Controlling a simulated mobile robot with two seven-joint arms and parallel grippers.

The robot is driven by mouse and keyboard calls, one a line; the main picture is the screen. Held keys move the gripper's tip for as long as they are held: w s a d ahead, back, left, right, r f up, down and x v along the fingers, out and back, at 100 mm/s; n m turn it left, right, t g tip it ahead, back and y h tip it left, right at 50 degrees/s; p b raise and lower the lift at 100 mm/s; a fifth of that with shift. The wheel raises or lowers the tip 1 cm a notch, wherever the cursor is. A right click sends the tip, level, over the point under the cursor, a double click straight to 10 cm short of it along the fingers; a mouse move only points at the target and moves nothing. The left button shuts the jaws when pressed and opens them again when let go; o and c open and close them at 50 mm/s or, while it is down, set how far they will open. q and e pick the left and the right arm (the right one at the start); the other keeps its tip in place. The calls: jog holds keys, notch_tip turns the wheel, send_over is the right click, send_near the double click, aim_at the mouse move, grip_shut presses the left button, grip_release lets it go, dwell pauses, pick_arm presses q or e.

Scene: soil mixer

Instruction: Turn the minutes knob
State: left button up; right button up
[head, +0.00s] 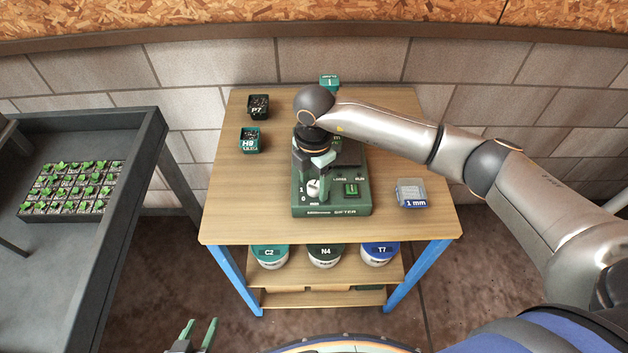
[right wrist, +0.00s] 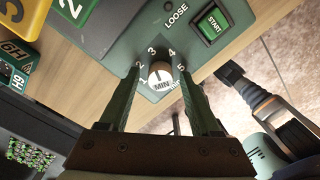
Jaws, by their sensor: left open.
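The sifter (head: 348,211) is a green machine on the wooden table. Its minutes knob (right wrist: 161,77) is white, marked MIN, with a dial of numbers around it. The knob also shows in the head view (head: 313,187), partly covered. My right gripper (right wrist: 158,70) points down at the knob, its fingers on either side of it. A small gap shows beside the knob, so the gripper looks open around it. My left gripper (head: 200,335) is open and empty at the bottom of the head view, away from the table.
The green START button (right wrist: 213,22) is beside the knob. Labelled tubs, including N4 (head: 323,256), sit on the shelf below. A seedling tray (head: 70,190) is far left.

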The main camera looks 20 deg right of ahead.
aim_at(314, 185)
notch_tip(314, 185, up, 12)
jog(key=shift+r+b, duration=0.25)
jog(key=shift+b, duration=0.35)
dwell(0.5)
